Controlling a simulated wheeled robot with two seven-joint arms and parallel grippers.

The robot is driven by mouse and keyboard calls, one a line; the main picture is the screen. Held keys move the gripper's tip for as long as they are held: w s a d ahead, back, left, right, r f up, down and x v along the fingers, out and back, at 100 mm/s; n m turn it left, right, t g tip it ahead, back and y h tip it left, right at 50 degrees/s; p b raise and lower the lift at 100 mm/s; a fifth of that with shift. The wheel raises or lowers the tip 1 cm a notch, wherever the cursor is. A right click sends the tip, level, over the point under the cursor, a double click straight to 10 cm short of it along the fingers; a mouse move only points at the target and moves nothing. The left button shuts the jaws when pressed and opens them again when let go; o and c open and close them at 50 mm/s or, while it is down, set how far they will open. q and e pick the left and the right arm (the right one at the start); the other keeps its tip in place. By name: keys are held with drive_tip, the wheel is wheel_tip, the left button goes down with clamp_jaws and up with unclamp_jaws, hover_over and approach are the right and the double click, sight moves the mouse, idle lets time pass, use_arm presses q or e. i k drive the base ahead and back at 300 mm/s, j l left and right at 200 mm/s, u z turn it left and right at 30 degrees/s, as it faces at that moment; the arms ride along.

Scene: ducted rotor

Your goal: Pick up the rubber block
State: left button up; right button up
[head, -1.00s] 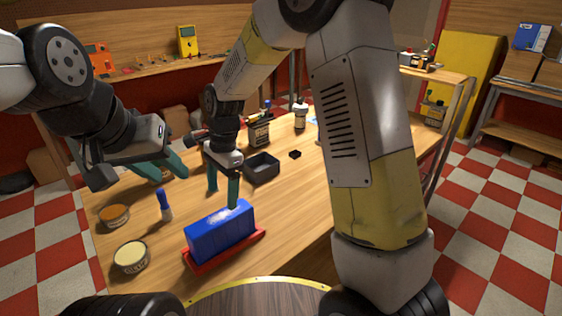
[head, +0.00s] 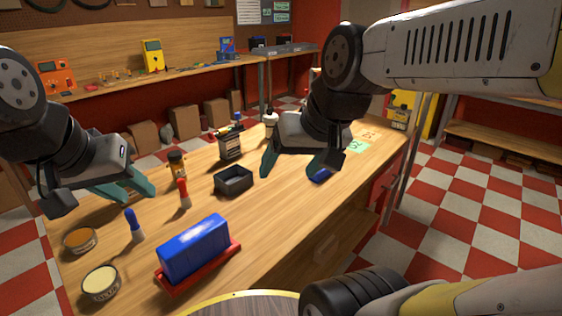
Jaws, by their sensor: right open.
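No thing is plainly marked as the rubber block. A small black block seen earlier beside the black tray (head: 233,181) does not show now; my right gripper is over that area. A large blue block (head: 194,247) rests in a red holder (head: 200,269) at the near edge of the table. My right gripper (head: 294,172) is open, its teal fingers apart and pointing down, right of the tray. A small blue thing (head: 320,176) shows partly behind its right finger. My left gripper (head: 138,195) is over the table's left side, its fingers apart and empty.
On the wooden table (head: 300,215) stand a blue-capped bottle (head: 135,226), a red-capped bottle (head: 184,194), two open tins (head: 100,283) at the left and a dark container of tools (head: 230,145) behind the tray. The table's right front is clear.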

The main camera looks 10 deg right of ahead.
sight(320, 177)
drive_tip(key=k+z, duration=0.1)
drive_tip(key=z, duration=0.35)
drive_tip(key=k+z, duration=0.1)
drive_tip(key=z, duration=0.3)
drive_tip(key=i+l+u, duration=0.2)
drive_tip(key=i+l, duration=0.15)
drive_tip(key=i+l+u, duration=0.2)
drive_tip(key=i+l, duration=0.15)
drive_tip(key=i+l+u, duration=0.2)
drive_tip(key=l, duration=0.3)
drive_tip(key=i+l+u, duration=0.2)
drive_tip(key=i+l, duration=0.15)
drive_tip(key=l, duration=0.15)
